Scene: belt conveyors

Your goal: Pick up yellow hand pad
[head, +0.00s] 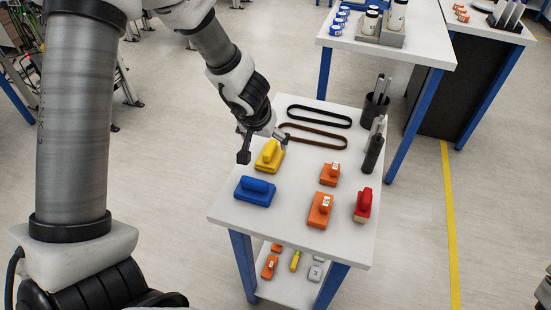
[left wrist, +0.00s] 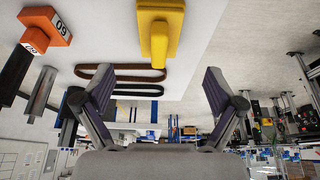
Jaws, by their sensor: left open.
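The yellow hand pad (head: 269,155) lies on the white table (head: 225,212), near its left edge in the head view. It has a flat base with a raised handle. In the left wrist view the yellow hand pad (left wrist: 158,30) is at the top, beyond the fingertips. My left gripper (head: 262,140) is just above and behind the pad in the head view. It is open, and its two spread fingers (left wrist: 160,90) have nothing between them. Whether a finger touches the pad cannot be told. My right gripper is not in view.
A blue hand pad (head: 256,190) lies close in front of the yellow one. Orange sanders (head: 320,209) and a red brush (head: 363,204) lie to the right. Two belts (head: 318,115) lie at the back. Dark holders (head: 374,105) stand at the right edge. A lower shelf holds more tools.

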